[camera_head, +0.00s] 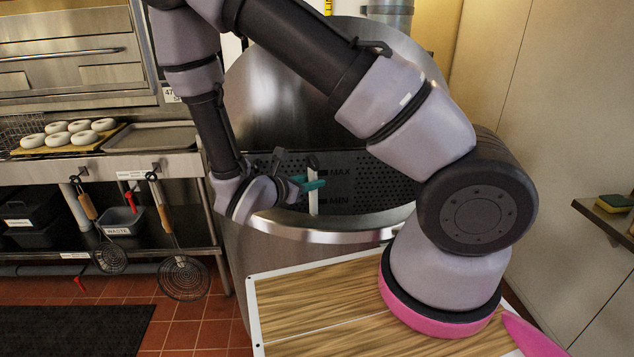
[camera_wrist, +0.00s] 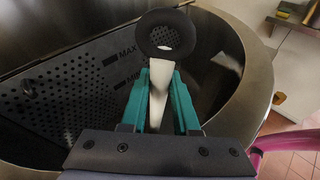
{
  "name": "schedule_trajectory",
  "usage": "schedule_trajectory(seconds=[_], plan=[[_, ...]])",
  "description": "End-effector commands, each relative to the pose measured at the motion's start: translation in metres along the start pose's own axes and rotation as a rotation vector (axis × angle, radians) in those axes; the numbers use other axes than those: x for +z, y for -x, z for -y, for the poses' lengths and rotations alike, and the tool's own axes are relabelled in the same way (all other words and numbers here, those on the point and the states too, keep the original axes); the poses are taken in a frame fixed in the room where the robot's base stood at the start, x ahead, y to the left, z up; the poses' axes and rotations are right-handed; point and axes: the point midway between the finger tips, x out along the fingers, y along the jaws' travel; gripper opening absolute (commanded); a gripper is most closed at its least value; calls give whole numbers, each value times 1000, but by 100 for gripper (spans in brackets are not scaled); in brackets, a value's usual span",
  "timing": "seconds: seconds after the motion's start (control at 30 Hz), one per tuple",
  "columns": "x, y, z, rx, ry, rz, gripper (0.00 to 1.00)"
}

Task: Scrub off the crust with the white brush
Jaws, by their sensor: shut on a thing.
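My gripper (camera_head: 311,184) is inside the big steel kettle (camera_head: 300,235), near its front rim. Its teal fingers are shut on the white brush (camera_head: 313,205), whose pale handle stands roughly upright between them. In the wrist view the fingers (camera_wrist: 160,82) clasp the white handle (camera_wrist: 159,72), and a dark round piece lies in line beyond it. Behind is a dark perforated plate (camera_head: 365,178) marked MAX and MIN, also in the wrist view (camera_wrist: 60,95). I cannot clearly make out the crust or the brush's bristles.
A wooden board (camera_head: 310,295) with a white edge is in front of the kettle. A steel counter at left holds bagels (camera_head: 68,132) and an empty tray (camera_head: 150,137); strainers (camera_head: 183,278) hang below. A sponge (camera_head: 613,203) lies on a right-hand shelf. The kettle's rim surrounds my gripper.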

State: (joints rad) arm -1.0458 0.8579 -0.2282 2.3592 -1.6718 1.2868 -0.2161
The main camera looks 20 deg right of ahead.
Motion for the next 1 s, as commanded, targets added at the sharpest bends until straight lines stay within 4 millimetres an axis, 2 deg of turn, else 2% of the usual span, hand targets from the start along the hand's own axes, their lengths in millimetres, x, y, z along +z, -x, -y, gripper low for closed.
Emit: schedule_trajectory(seconds=[0.23,0.63,1.0], plan=[[-1,2,-2,0,-1,1,0],[-14,26,-28,0,-1,2,0],[-14,29,-30,-1,-1,1,0]])
